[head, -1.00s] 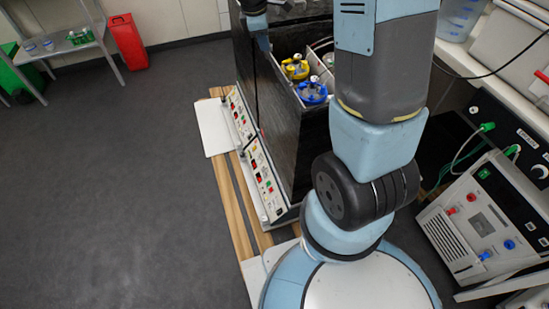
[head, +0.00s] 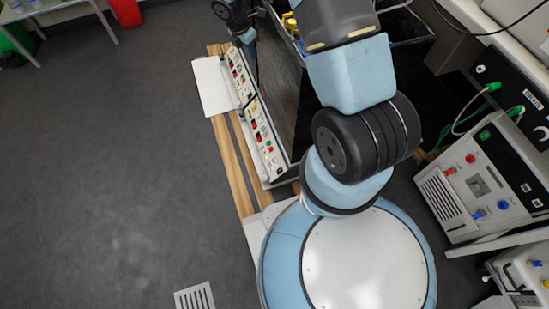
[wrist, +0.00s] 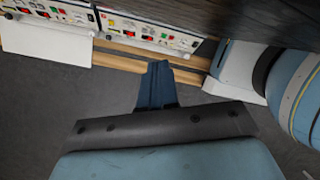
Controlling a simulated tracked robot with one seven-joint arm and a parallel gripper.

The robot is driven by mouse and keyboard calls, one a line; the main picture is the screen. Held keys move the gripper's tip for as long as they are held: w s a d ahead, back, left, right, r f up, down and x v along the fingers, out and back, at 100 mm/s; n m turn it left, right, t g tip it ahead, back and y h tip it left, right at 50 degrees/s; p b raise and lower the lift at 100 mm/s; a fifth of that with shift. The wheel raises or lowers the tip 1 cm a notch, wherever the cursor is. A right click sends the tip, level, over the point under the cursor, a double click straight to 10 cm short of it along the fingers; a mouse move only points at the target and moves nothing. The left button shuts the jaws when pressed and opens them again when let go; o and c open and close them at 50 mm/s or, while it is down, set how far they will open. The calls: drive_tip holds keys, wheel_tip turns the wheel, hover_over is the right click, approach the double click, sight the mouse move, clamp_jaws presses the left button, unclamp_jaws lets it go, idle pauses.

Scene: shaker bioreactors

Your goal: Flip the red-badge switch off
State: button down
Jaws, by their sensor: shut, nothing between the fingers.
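Two white control panels with small coloured switches and badges run along the dark shaker's side. In the head view they are the far panel (head: 238,76) and the near panel (head: 265,142). In the wrist view, the left panel (wrist: 50,11) and right panel (wrist: 150,31) lie along the top. Red marks show on both panels; which one is the red badge, and its switch position, are too small to tell. My gripper (wrist: 158,66) has its dark blue fingers together and empty, below the right panel in the picture and apart from it. In the head view it is at the top (head: 248,37), near the far panel.
Wooden slats (head: 229,160) and a white board (head: 210,87) lie beside the panels. Open grey floor (head: 110,170) fills the left. A bench instrument (head: 490,185) with cables stands at the right. A floor grate (head: 195,297) is at the bottom.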

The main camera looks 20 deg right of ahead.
drive_tip(key=s+a+f+n+g, duration=0.1)
drive_tip(key=s+f+n, duration=0.25)
drive_tip(key=f, duration=0.85)
drive_tip(key=s+a+f+n+g, duration=0.1)
drive_tip(key=s+a+f+n, duration=0.2)
drive_tip(key=f, duration=1)
drive_tip(key=s+f+n, duration=0.3)
drive_tip(key=s+f, duration=0.3)
drive_tip(key=f, duration=0.3)
drive_tip(key=s+f+n+g, duration=0.1)
drive_tip(key=s+f+n, duration=0.3)
drive_tip(key=f, duration=0.5)
drive_tip(key=s, duration=0.2)
drive_tip(key=shift+s+d, duration=0.15)
drive_tip(key=shift+s, duration=0.15)
approach(277, 171)
wheel_tip(277, 171, down, 2)
drive_tip(key=s+a, duration=0.1)
drive_tip(key=s, duration=0.1)
drive_tip(key=d+f, duration=0.2)
drive_tip(key=f, duration=0.1)
drive_tip(key=shift+w, duration=0.1)
drive_tip(key=shift+d+f, duration=0.3)
drive_tip(key=shift+f, duration=0.1)
